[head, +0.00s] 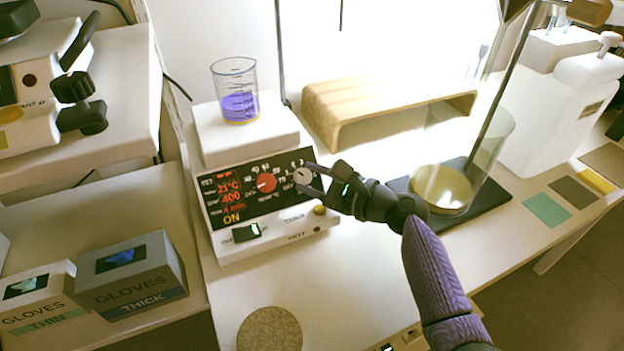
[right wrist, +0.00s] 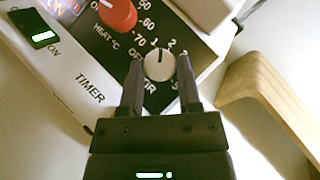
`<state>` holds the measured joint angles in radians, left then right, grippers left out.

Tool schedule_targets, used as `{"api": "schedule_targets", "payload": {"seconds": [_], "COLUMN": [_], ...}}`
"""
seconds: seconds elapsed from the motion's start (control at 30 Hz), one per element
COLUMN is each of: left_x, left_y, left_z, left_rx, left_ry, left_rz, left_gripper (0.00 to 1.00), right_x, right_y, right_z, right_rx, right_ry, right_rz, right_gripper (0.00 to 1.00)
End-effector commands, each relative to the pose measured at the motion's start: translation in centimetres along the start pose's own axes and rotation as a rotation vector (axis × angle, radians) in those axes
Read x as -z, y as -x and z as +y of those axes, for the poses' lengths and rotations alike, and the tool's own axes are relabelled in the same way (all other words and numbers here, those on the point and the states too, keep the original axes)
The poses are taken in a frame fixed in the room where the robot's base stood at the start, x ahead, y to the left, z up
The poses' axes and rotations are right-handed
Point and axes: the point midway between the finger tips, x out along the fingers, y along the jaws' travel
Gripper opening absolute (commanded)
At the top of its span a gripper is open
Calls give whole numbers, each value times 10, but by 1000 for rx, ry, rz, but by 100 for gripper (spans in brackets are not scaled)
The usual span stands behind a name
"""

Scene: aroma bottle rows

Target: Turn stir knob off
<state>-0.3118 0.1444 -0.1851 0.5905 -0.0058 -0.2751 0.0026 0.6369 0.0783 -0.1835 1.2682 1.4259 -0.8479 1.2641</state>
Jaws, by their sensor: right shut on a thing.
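The stir knob (right wrist: 159,65) is a round light-grey knob with a dark pointer line on the black panel of the hot plate stirrer (head: 262,192). In the right wrist view its pointer is near the top, close to the mark 1. My right gripper (head: 308,182) has its two fingers on either side of the stir knob and is shut on it. A beaker (head: 236,88) with purple liquid stands on the stirrer's white top plate. My left gripper is not in view.
A red heat knob (head: 265,183) sits left of the stir knob. A lit green switch (head: 247,232) is below. A wooden riser (head: 380,100) stands behind, and a tall glass cylinder (head: 492,140) stands on the right. Glove boxes (head: 130,274) are at left, a cork mat (head: 268,330) in front.

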Motion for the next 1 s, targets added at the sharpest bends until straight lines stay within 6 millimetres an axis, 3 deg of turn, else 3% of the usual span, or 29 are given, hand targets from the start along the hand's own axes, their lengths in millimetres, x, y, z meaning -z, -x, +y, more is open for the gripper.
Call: {"api": "schedule_targets", "payload": {"seconds": [1.0], "left_x": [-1], "left_y": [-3], "left_z": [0], "left_rx": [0], "left_ry": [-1], "left_rz": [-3], "left_gripper": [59], "right_x": [-3], "right_y": [-4], "right_z": [-10], "right_rx": [-634], "right_ry": [648], "right_rz": [1], "right_gripper": [0]}}
